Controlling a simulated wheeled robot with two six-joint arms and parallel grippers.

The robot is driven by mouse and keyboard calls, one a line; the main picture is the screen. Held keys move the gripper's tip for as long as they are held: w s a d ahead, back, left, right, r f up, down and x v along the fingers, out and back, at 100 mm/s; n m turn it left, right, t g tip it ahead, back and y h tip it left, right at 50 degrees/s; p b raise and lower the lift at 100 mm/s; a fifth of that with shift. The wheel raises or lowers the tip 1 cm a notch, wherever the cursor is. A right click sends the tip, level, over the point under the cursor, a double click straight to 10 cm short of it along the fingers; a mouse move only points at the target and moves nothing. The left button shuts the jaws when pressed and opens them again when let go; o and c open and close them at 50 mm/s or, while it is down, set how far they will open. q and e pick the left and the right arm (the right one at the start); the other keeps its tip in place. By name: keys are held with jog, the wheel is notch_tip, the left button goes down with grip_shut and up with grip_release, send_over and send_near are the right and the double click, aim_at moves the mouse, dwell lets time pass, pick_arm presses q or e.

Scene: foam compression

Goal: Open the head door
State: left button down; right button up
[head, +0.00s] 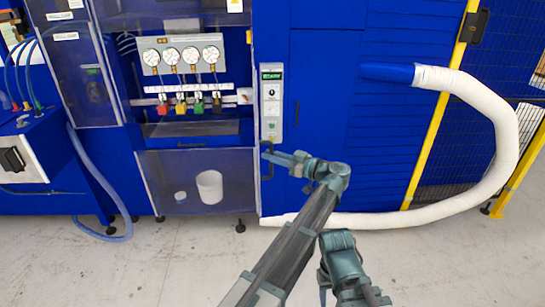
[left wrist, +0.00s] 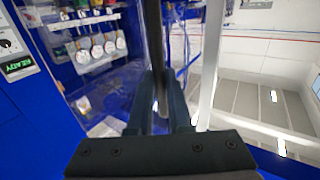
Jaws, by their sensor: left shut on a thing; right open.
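My left gripper (head: 270,155) reaches in from the bottom centre to a dark upright handle (head: 267,172) on the blue machine front, below the grey control panel. In the left wrist view my left gripper (left wrist: 160,108) is shut around a black bar, the handle (left wrist: 154,35), which runs up between the fingers. The blue door front (head: 325,100) lies right of the handle. I cannot tell from these views which panel the handle moves. My right gripper (head: 328,288) is low at the bottom edge, apart from the machine, open, partly cut off.
The control panel (head: 271,105) has a lit green display. Pressure gauges (head: 182,57) and coloured valves sit behind clear panels at left. A white bucket (head: 210,187) stands in the lower compartment. A white hose (head: 500,130) curves at right beside yellow posts. The front floor (head: 160,265) is clear.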

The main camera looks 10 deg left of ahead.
pick_arm(q)
jog(key=shift+w, duration=0.1)
jog(key=c, duration=0.8)
grip_release()
jog(key=shift+c, duration=0.2)
